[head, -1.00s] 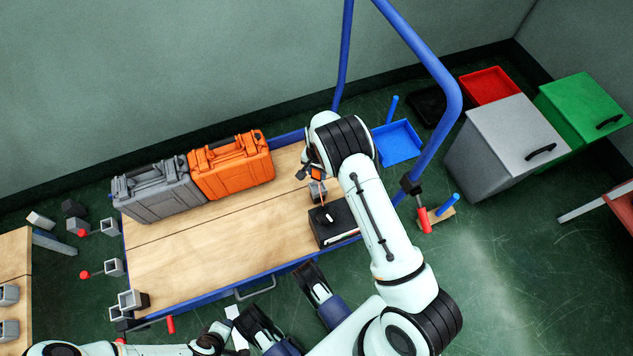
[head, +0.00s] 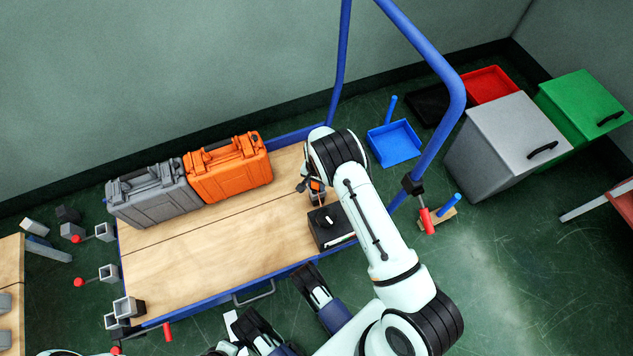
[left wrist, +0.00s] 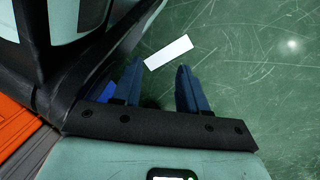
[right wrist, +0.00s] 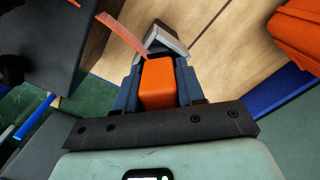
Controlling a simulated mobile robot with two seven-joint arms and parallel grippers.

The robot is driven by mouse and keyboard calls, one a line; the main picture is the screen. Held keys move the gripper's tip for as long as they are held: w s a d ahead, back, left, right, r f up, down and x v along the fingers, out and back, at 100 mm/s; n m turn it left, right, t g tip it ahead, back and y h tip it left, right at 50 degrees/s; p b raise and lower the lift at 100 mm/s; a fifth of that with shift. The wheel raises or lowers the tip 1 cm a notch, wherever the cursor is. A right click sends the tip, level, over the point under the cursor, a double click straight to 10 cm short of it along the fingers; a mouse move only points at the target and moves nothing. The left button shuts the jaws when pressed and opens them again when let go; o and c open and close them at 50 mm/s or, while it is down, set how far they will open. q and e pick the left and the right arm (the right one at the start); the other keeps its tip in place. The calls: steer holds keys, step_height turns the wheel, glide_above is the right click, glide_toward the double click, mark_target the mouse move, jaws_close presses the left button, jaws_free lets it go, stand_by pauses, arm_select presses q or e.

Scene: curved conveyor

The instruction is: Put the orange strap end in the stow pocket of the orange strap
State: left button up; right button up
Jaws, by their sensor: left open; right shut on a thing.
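An orange block, which I take for the orange strap end (right wrist: 157,83), sits between the fingers of my right gripper (right wrist: 158,90) in the right wrist view. The gripper is shut on it. A thin orange strap (right wrist: 122,37) runs from near the block to the upper left. A grey open-topped holder, likely the stow pocket (right wrist: 166,42), lies just beyond the fingertips; I cannot tell whether the block touches it. In the head view my right gripper (head: 313,188) is over the cart's right end, partly hidden by its arm. My left gripper (left wrist: 160,88) is open and empty above the green floor.
A black box (head: 331,228) stands close to the right gripper on the wooden cart deck (head: 225,245). Orange (head: 230,168) and grey (head: 150,196) cases stand along its back left. Blue cart rails rise at the right. The deck's middle is clear.

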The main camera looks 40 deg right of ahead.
steer(key=shift+f, duration=0.1)
steer(key=o, duration=1.1)
arm_select(q)
steer(key=shift+s+f, duration=0.1)
steer(key=shift+s, duration=0.05)
arm_select(e)
steer(key=shift+o, duration=0.2)
steer(key=shift+r, duration=0.35)
arm_select(q)
steer(key=w+d+r+t+p, duration=0.1)
steer(key=w+r+t+p, duration=0.1)
steer(key=w+r, duration=0.4)
steer(key=shift+w+t+p, duration=0.3)
steer(key=shift+w+p, duration=0.35)
steer(key=shift+p, duration=0.2)
arm_select(e)
step_height(320, 180, up, 12)
steer(key=shift+f, duration=0.15)
